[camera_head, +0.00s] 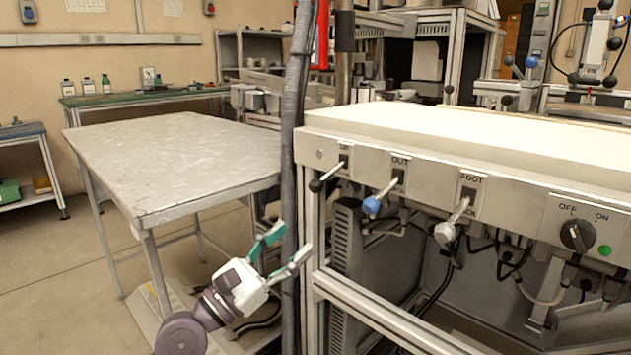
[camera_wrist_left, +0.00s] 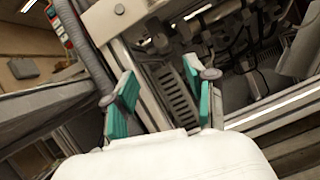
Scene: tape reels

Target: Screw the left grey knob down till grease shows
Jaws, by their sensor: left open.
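My left gripper (camera_head: 289,243) is open and empty, below and left of the white-topped bench's control panel. In the left wrist view its two green-padded fingers (camera_wrist_left: 166,82) stand apart with nothing between them. A grey knob (camera_head: 444,233) sits on the end of the lever marked FOOT on the panel, well to the right of the gripper. I cannot pick out a second grey knob to its left; the levers there end in a blue knob (camera_head: 371,205) and a black knob (camera_head: 315,186). No grease can be made out. My right gripper is not in view.
A grey hose (camera_head: 291,130) hangs close beside the left gripper. The bench frame's leg (camera_head: 307,280) stands just right of it. A grey metal table (camera_head: 190,160) with a bare top is at the left. A black rotary switch (camera_head: 577,236) and green button (camera_head: 605,250) are at the panel's right.

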